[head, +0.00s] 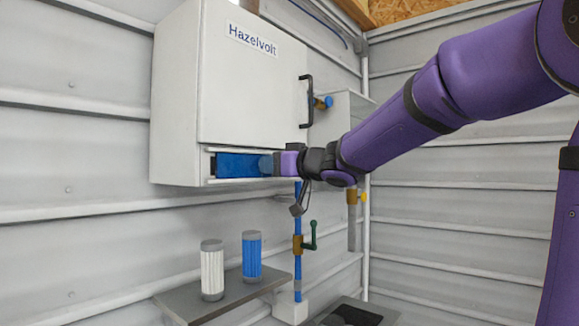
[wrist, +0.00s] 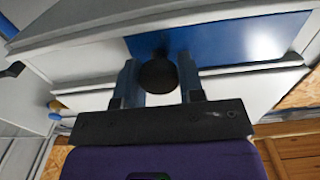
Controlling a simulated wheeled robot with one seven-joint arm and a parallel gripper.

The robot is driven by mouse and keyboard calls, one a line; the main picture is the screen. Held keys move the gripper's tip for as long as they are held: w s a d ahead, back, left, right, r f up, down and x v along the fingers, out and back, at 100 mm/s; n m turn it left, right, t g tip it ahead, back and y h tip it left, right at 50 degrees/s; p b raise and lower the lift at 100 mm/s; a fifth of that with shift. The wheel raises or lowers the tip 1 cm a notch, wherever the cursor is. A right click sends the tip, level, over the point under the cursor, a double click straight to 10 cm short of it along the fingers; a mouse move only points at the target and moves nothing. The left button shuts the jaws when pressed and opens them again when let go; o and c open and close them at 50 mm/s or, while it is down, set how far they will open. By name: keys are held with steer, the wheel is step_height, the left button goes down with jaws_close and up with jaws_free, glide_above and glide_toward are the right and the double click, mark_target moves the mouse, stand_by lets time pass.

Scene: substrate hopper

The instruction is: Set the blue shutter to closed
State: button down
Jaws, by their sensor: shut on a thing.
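The blue shutter (head: 240,165) is a flat panel in the slot along the bottom front of the white Hazelvolt cabinet (head: 245,85). It spans most of the slot that shows, with a narrow dark strip at its left end. My gripper (head: 274,164) is at the right part of the shutter and hides the slot there. In the wrist view the shutter (wrist: 235,42) carries a round dark knob (wrist: 158,76). The two fingers of my gripper (wrist: 160,82) stand on either side of the knob and are shut on it.
A black door handle (head: 308,101) stands out above my gripper. A blue pipe with a green-handled valve (head: 310,237) runs below it. A shelf (head: 180,304) at lower left holds a white ribbed cylinder (head: 212,272) and a blue one (head: 252,256).

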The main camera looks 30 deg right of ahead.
steer(key=shift+s+a, duration=0.2)
steer(key=shift+a, duration=0.4)
steer(key=shift+s+a, duration=0.15)
steer(key=shift+a, duration=0.4)
steer(key=c, duration=0.8)
jaws_free()
steer(key=shift+a, duration=0.15)
steer(key=shift+o, duration=0.2)
steer(key=shift+s, duration=0.1)
steer(key=v, duration=1)
steer(key=shift+s+d, duration=0.25)
steer(key=shift+s, duration=0.1)
